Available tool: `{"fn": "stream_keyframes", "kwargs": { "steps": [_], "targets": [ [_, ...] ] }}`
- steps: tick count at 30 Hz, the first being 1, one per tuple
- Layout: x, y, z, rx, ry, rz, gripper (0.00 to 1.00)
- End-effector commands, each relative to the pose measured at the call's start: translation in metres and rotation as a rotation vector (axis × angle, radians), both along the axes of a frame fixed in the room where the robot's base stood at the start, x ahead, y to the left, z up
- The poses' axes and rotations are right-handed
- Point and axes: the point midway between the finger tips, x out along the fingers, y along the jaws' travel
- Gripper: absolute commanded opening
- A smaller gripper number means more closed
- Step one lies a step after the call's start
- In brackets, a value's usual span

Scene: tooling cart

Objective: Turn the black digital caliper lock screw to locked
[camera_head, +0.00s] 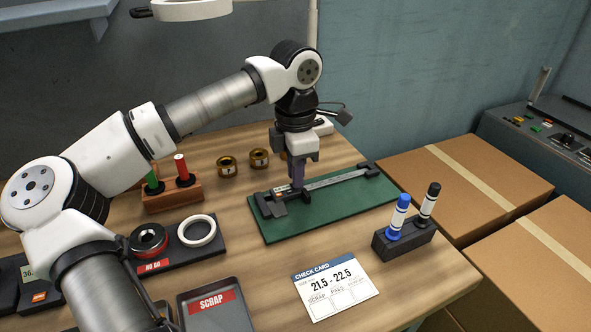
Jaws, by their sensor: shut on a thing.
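A black digital caliper (337,180) lies on a green mat (347,207) at the middle right of the table in the head view. Its jaws are at the left end and its beam runs to the upper right. My gripper (298,186) points straight down over the caliper's slider, near the jaw end. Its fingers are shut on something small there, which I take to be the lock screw. The fingers hide the screw, so its turn position cannot be seen.
A marker stand (404,243) with blue and black markers stands right of the mat. A check card (335,288) and scrap tray (216,306) lie in front. Brass rings (227,166) sit behind, and a plug gauge block (171,196) is at left. Cardboard boxes (465,180) fill the right.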

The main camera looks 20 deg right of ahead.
Motion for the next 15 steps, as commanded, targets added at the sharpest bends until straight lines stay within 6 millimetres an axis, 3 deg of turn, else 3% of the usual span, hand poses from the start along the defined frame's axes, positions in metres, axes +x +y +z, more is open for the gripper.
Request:
{"fn": "stream_keyframes", "kwargs": {
  "steps": [10, 11, 15],
  "targets": [
    [0.0, -0.0001, 0.0005, -0.001, -0.001, -0.002, 0.0],
    [0.0, -0.0001, 0.0005, -0.001, -0.001, -0.002, 0.19],
    [0.0, -0.0001, 0.0004, 0.0, -0.001, -0.001, 0.38]
  ]
}}
